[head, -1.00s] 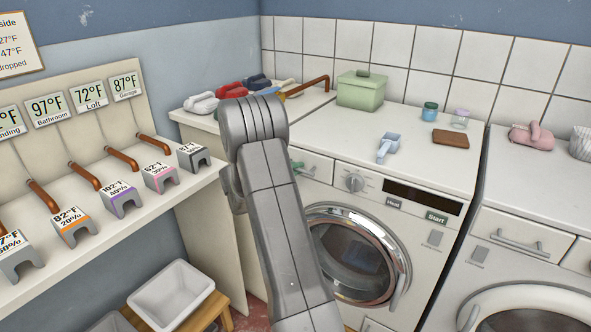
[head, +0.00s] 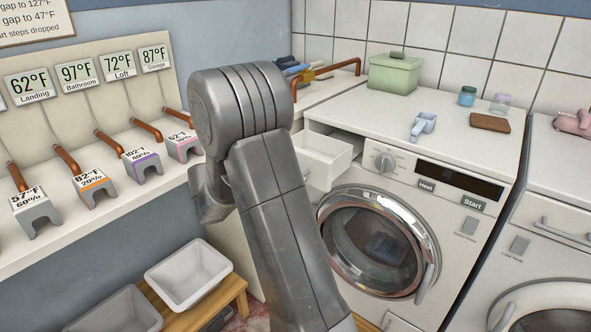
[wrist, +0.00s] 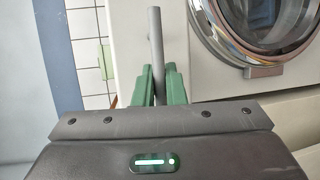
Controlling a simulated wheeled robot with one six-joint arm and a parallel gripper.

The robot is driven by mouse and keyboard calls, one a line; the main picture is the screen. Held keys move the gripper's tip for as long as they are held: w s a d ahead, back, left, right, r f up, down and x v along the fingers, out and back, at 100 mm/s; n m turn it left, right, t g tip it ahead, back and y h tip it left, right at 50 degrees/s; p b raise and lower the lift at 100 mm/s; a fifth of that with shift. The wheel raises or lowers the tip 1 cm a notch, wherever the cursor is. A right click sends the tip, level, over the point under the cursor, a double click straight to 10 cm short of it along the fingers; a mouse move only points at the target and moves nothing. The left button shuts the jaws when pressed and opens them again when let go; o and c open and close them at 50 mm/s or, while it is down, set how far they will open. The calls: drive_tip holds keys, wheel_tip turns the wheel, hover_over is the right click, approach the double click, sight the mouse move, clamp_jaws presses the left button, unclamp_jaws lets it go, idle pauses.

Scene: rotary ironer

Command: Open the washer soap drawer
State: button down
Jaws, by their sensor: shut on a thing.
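The washer (head: 465,150) stands at centre right, its round glass door closed. Its white soap drawer (head: 327,152) is pulled out from the upper left of the front, with its open top and side showing. My arm covers the drawer's left part in the head view. In the wrist view my gripper (wrist: 158,88) has its green fingers shut on the drawer's grey bar handle (wrist: 155,40), one finger on each side.
A shelf with temperature displays runs along the left. A white bin (head: 188,274) stands on a wooden bench below.

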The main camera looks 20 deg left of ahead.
drive_tip(key=shift+s+a, duration=0.1)
drive_tip(key=shift+s, duration=0.2)
drive_tip(key=c, duration=1.8)
unclamp_jaws()
drive_tip(key=v, duration=1.3)
drive_tip(key=shift+s+a+r+p, duration=0.15)
drive_tip(key=shift+s+a+p, duration=0.1)
drive_tip(key=shift+a+p, duration=0.05)
